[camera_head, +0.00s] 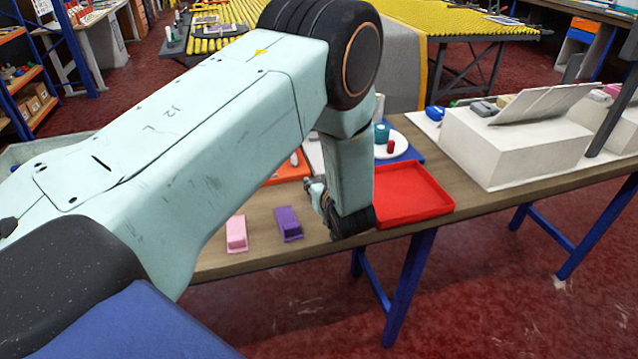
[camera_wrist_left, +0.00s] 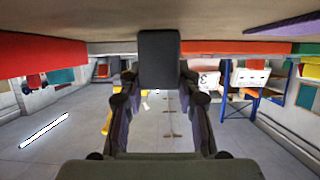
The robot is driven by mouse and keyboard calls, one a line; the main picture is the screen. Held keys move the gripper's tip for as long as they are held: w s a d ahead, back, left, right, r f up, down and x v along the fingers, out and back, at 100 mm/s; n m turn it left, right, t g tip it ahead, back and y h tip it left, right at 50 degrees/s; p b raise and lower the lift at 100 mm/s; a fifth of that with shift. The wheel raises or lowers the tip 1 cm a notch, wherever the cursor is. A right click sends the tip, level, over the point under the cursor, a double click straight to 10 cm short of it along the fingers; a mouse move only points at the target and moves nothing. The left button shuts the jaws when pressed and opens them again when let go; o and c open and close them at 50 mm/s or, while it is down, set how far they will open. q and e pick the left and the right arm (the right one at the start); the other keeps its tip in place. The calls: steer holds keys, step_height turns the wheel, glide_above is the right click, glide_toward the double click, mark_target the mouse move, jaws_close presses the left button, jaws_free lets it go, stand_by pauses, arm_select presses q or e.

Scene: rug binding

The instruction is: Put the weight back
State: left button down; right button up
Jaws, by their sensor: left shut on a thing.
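My left gripper (camera_head: 322,196) is low over the front of the wooden table, between the purple block and the red tray, and mostly hidden behind my own wrist. In the left wrist view my left gripper (camera_wrist_left: 160,95) has its fingers closed on a dark grey block (camera_wrist_left: 159,58), likely the weight. The block is upright between the fingertips and overlaps the table surface in that view; I cannot tell whether it touches it. In the head view I cannot make the block out. My right gripper is not in view.
A pink block (camera_head: 236,235) and a purple block (camera_head: 289,224) stand on the wooden table (camera_head: 225,265) left of the gripper. An empty-looking red tray (camera_head: 415,192) is to its right. Behind are a white plate (camera_head: 399,146) with a teal spool (camera_head: 382,133) and, farther right, a white box (camera_head: 510,150).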

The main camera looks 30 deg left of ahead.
arm_select(q)
steer(key=shift+w+d, duration=0.1)
steer(key=shift+w, duration=0.15)
steer(key=c, duration=1.4)
jaws_free()
steer(key=shift+d, duration=0.1)
steer(key=o, duration=0.4)
steer(key=shift+s+r, duration=0.25)
steer(key=shift+s, duration=0.15)
steer(key=shift+o, duration=0.2)
steer(key=shift+w+f, duration=0.2)
steer(key=shift+w, duration=0.05)
steer(key=shift+s+d+r+p, duration=0.2)
steer(key=shift+d+r+p, duration=0.05)
steer(key=shift+d+p, duration=0.1)
steer(key=p+v, duration=0.7)
steer(key=v, duration=0.3)
steer(key=shift+s+r+p, duration=0.25)
steer(key=shift+s+p, duration=0.05)
steer(key=shift+s, duration=0.05)
steer(key=shift+s+d, duration=0.15)
steer(key=shift+d, duration=0.15)
